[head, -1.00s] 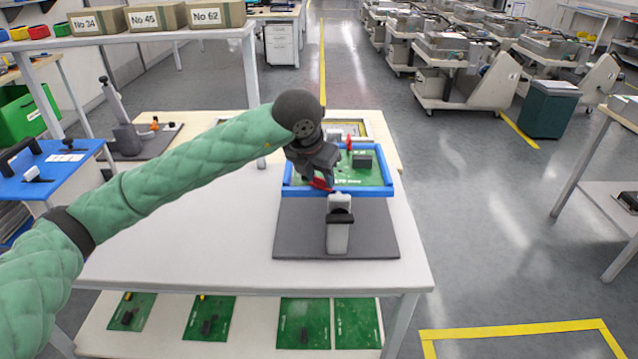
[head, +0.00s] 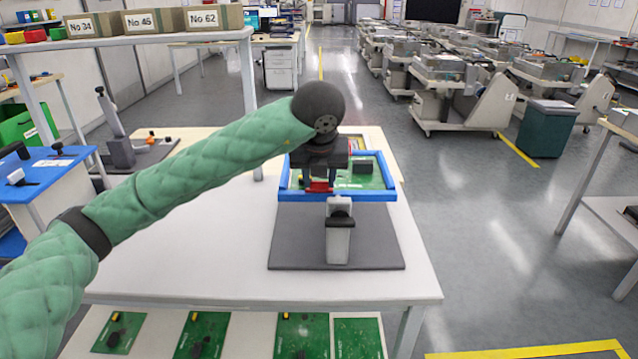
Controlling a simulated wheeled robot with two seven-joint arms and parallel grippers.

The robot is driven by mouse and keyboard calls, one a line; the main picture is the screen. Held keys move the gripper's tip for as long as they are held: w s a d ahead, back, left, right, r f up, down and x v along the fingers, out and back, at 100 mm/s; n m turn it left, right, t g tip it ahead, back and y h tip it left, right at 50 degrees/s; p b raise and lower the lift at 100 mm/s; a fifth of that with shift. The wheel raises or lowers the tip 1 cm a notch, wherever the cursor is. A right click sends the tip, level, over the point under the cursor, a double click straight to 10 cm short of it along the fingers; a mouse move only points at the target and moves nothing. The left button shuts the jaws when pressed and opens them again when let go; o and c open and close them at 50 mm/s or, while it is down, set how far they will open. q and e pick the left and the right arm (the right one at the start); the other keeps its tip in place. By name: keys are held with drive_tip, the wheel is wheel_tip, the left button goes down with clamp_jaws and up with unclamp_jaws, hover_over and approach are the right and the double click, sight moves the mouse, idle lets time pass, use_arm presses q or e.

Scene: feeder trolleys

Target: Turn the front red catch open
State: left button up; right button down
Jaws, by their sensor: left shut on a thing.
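The front red catch (head: 319,187) sits at the near edge of the blue frame (head: 368,196), left of the frame's middle. My left gripper (head: 320,181) comes down on it from above and is shut on it. The catch looks square to the frame's near edge, and part of it is hidden by the fingers. A green board (head: 378,181) lies inside the blue frame. A second red catch (head: 350,147) shows in part at the far side, behind my gripper. My right gripper is out of view.
A grey clamp post with a black handle (head: 338,240) stands on the dark plate (head: 290,240) just in front of the frame. The white table (head: 180,240) is clear to the left. Green boards (head: 205,335) lie on the shelf below.

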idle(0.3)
use_arm(q)
drive_tip(key=o, duration=0.7)
drive_tip(key=v, duration=0.7)
drive_tip(key=shift+r+b, duration=0.3)
drive_tip(key=shift+r, duration=0.05)
drive_tip(key=shift+s, duration=0.15)
